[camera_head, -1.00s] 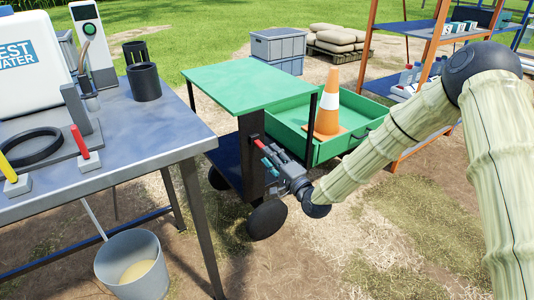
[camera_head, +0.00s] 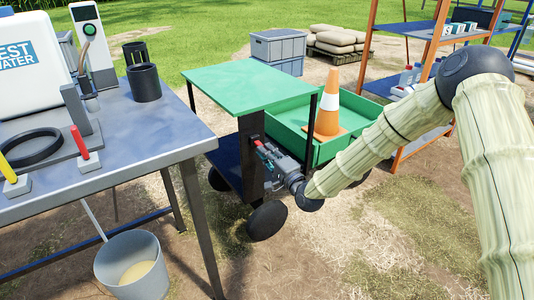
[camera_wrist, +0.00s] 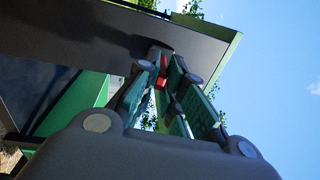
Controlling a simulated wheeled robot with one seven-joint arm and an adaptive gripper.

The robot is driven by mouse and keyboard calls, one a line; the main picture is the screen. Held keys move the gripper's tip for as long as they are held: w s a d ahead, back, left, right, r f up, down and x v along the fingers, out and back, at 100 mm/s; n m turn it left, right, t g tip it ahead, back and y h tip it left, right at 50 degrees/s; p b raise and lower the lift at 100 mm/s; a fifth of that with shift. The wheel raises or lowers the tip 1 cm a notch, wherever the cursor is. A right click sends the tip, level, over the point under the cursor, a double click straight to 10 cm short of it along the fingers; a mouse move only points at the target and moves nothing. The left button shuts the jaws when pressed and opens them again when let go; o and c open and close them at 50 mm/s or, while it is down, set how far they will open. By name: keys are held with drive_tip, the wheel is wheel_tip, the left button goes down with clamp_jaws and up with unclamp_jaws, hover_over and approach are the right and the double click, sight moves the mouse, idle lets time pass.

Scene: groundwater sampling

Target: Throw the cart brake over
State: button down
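The cart (camera_head: 250,87) has a green top and dark posts and stands beside the blue-topped table. A small red brake handle (camera_head: 258,143) shows on the dark upright below the top's front edge. My gripper (camera_head: 268,155) is at this upright, right by the handle. In the wrist view a red piece (camera_wrist: 160,82) shows between my two fingers, near their tips, below the dark underside of the cart top (camera_wrist: 80,40). The fingers lean in towards each other there. Whether they press on the red piece is hard to tell. The brake's pivot is hidden.
An orange-framed shelf (camera_head: 432,60) is at the right. Open ground lies in front.

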drive_tip(key=shift+w+a+f+t+b, duration=0.15)
drive_tip(key=shift+f+t+b, duration=0.25)
drive_tip(key=shift+f+b, duration=0.75)
drive_tip(key=c, duration=2.2)
unclamp_jaws()
drive_tip(key=b, duration=0.2)
drive_tip(key=t+y+b, duration=0.1)
drive_tip(key=shift+w+a+f+b, duration=0.15)
drive_tip(key=shift+w+f+b, duration=0.1)
drive_tip(key=shift+f+b, duration=0.15)
drive_tip(key=shift+w+f+b, duration=0.1)
drive_tip(key=shift+b, duration=0.2)
drive_tip(key=shift+f, duration=0.1)
drive_tip(key=shift+o, duration=0.4)
drive_tip(key=shift+w+a+f+t+y+b, duration=0.2)
drive_tip(key=shift+f+b, duration=0.1)
drive_tip(key=shift+b, duration=0.35)
drive_tip(key=shift+w+a+f+t+y+b, duration=0.1)
drive_tip(key=shift+f+t+y+b, duration=0.15)
drive_tip(key=shift+b, duration=0.35)
drive_tip(key=shift+o, duration=0.2)
drive_tip(key=shift+w+a+f+t+b, duration=0.2)
drive_tip(key=shift+w+t+b, duration=0.1)
drive_tip(key=shift+b, duration=0.7)
drive_tip(key=shift+r+y, duration=0.1)
drive_tip(key=shift+y, duration=0.15)
drive_tip(key=shift+r, duration=0.1)
